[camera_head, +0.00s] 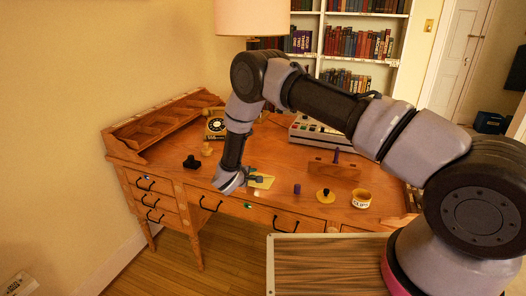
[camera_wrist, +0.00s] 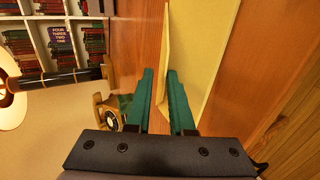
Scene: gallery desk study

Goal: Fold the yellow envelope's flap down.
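The yellow envelope (camera_head: 264,182) lies on the wooden desk near its front edge. In the wrist view, its pale yellow body (camera_wrist: 205,50) is close up, and a narrow flap (camera_wrist: 166,45) stands up along its left side. My gripper (camera_head: 254,178) is low over the desk at the envelope's left side. In the wrist view, its two teal fingers (camera_wrist: 160,72) are parted by a narrow gap. The flap's lower end shows in line with this gap; I cannot tell whether a finger touches it. The fingers hide part of the envelope.

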